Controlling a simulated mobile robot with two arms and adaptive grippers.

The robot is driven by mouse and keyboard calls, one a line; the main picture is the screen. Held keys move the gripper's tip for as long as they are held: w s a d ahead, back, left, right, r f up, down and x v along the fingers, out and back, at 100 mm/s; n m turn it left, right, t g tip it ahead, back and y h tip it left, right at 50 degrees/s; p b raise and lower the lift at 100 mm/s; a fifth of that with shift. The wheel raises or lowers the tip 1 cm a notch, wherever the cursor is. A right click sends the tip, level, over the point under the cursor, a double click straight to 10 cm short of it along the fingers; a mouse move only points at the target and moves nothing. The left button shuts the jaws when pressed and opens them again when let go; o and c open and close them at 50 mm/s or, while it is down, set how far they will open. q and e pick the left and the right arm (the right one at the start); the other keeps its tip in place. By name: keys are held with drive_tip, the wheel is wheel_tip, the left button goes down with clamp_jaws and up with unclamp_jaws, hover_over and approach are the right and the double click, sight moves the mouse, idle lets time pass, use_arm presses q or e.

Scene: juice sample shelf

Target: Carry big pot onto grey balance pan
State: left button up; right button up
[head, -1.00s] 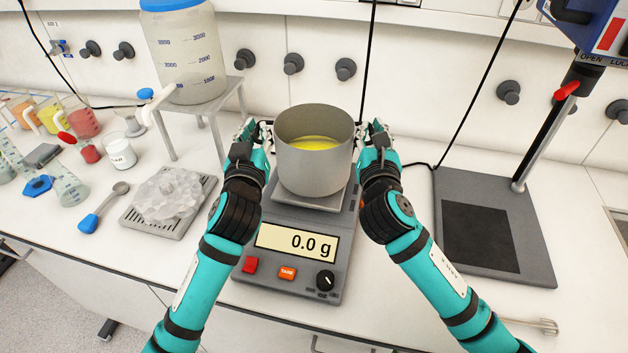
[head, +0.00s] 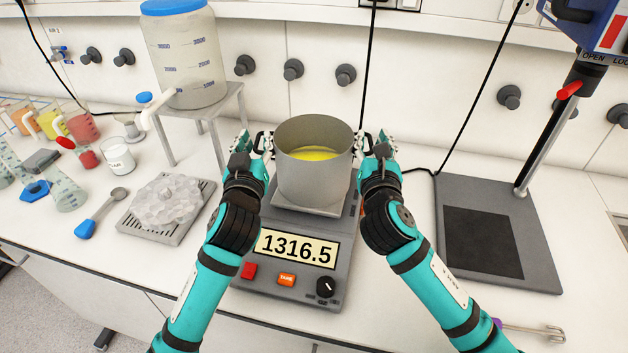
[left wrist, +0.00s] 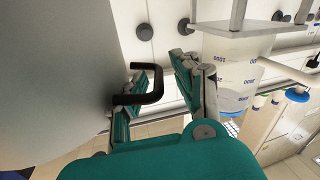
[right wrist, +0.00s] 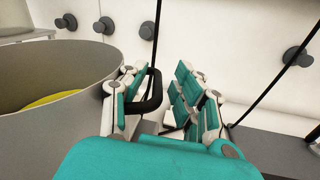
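The big pot (head: 312,180) is a grey cylinder with yellow liquid inside. It stands upright on the grey balance pan (head: 328,212), and the balance display (head: 297,249) reads 1316.5. My left gripper (head: 256,146) is at the pot's left side. In the left wrist view its fingers (left wrist: 168,88) are spread, with the black handle (left wrist: 150,84) between them. My right gripper (head: 374,147) is at the right side. In the right wrist view its fingers (right wrist: 160,95) are also spread, with the other black handle (right wrist: 153,92) by the inner finger.
A large container with a blue lid (head: 185,58) stands on a raised rack at the left. A tray of clear lumps (head: 167,203) lies below it. A stand with a dark base (head: 525,245) is at the right. Beakers (head: 80,125) crowd the far left.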

use_arm(q)
drive_tip(key=s, duration=0.7)
drive_tip(key=shift+s+a, duration=0.1)
drive_tip(key=shift+s, duration=0.3)
use_arm(e)
drive_tip(key=shift+s, duration=0.1)
drive_tip(key=s, duration=1.2)
drive_tip(key=shift+a, duration=0.25)
use_arm(q)
drive_tip(key=shift+s+f, duration=0.1)
